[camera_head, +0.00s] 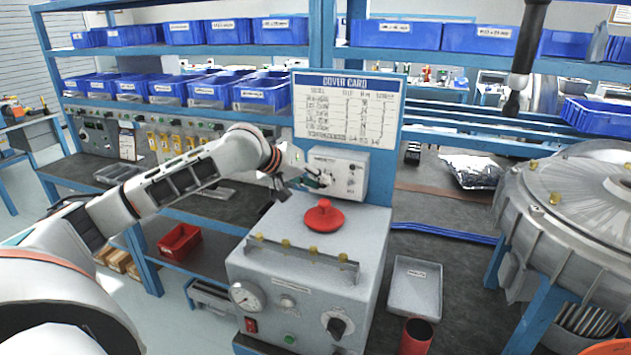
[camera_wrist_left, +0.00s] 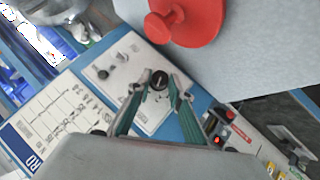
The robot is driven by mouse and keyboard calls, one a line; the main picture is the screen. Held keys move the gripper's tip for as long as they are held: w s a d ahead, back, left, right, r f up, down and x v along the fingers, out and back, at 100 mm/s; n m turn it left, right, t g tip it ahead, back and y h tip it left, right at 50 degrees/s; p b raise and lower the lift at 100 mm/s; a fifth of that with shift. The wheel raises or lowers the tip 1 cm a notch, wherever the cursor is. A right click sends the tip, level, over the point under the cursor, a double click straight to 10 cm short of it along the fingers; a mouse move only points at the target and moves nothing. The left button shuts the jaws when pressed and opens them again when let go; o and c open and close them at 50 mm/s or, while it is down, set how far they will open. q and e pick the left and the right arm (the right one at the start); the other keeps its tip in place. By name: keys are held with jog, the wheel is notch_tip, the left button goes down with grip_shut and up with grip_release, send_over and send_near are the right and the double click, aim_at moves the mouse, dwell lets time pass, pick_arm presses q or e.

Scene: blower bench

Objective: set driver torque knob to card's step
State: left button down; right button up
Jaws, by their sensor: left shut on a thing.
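The cover card (camera_head: 347,108), a white sheet with a blue header and rows of small print, is on a blue panel. The driver's white control box (camera_head: 352,172) is mounted just below it. My left gripper (camera_head: 318,180) reaches the left part of the box face. In the left wrist view, its two green-grey fingers (camera_wrist_left: 158,88) are shut on a round black torque knob (camera_wrist_left: 159,79) with a light mark. The knob's scale is too small to read, and the card's print is blurred. My right gripper is out of view.
A grey test box (camera_head: 300,240) with a red handled lid (camera_head: 323,216) stands just below my gripper. A dark hanging tool (camera_head: 526,60) is at upper right. A big metal housing (camera_head: 570,200) fills the right. A grey tray (camera_head: 414,287) lies on the bench.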

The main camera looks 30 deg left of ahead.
pick_arm(q)
jog(key=y, duration=0.1)
jog(key=m+y, duration=0.1)
jog(key=shift+w+d+r+m+g+y, duration=0.1)
jog(key=shift+d+r+m+g+y, duration=0.1)
jog(key=shift+d+m+g+y, duration=0.15)
jog(key=y, duration=0.1)
jog(key=m+g+y, duration=0.1)
jog(key=y, duration=0.1)
jog(key=shift+d, duration=0.35)
jog(key=y, duration=0.1)
jog(key=m+y, duration=0.2)
jog(key=shift+w+d+f+g+y, duration=0.1)
jog(key=shift+d+f+g+y, duration=0.1)
jog(key=shift+f+g+y, duration=0.05)
jog(key=shift+m, duration=0.25)
jog(key=c, duration=1.8)
grip_release()
jog(key=shift+a, duration=0.1)
